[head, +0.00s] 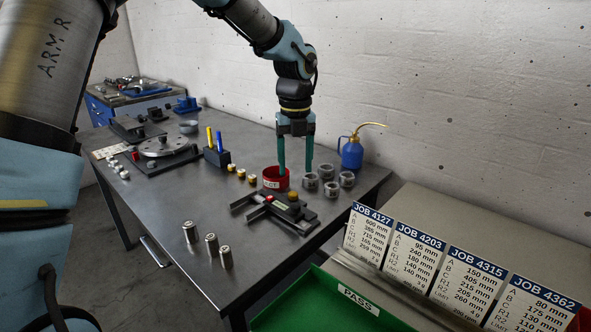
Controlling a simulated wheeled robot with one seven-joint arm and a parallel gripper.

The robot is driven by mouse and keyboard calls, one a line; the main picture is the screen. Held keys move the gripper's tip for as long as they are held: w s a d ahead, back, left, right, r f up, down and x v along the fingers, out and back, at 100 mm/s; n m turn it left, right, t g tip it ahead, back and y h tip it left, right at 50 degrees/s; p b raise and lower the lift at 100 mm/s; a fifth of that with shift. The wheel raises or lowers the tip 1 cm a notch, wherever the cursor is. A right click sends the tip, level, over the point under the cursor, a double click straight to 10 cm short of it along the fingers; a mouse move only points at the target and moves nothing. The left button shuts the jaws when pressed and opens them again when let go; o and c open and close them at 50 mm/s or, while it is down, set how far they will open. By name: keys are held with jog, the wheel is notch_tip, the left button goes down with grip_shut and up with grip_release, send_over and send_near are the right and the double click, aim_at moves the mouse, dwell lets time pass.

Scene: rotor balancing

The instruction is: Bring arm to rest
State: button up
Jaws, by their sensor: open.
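My gripper (295,157) is open, with its two green fingers pointing down above the right part of the metal workbench (178,240). Its left finger overlaps a red cup (270,180) in the picture; I cannot tell whether they touch. No object shows between the fingers. My arm reaches in from the top of the view and bends down to the gripper.
Several grey ring-like pieces (330,189) stand right of the gripper, near a blue oil can (352,154). A dark fixture (284,208) lies in front. Several metal cylinders (212,244) stand at the front. A rotor disc (164,146) is at left. A green PASS tray (300,312) is nearest.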

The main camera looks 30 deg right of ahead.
dwell(0.3)
jog(key=w+a+n, duration=0.2)
jog(key=a+n, duration=0.7)
jog(key=a, duration=0.1)
jog(key=w+a+n, duration=0.3)
jog(key=a+n, duration=0.5)
jog(key=a, duration=0.3)
jog(key=s+a+f+n, duration=0.1)
jog(key=s+a+n, duration=0.2)
jog(key=a+n, duration=0.7)
jog(key=s+a+f+n+t, duration=0.1)
jog(key=s+a+n, duration=0.2)
jog(key=a+n, duration=0.7)
jog(key=shift+s+n+t, duration=0.3)
jog(key=shift+s+n, duration=0.1)
jog(key=shift+n, duration=0.4)
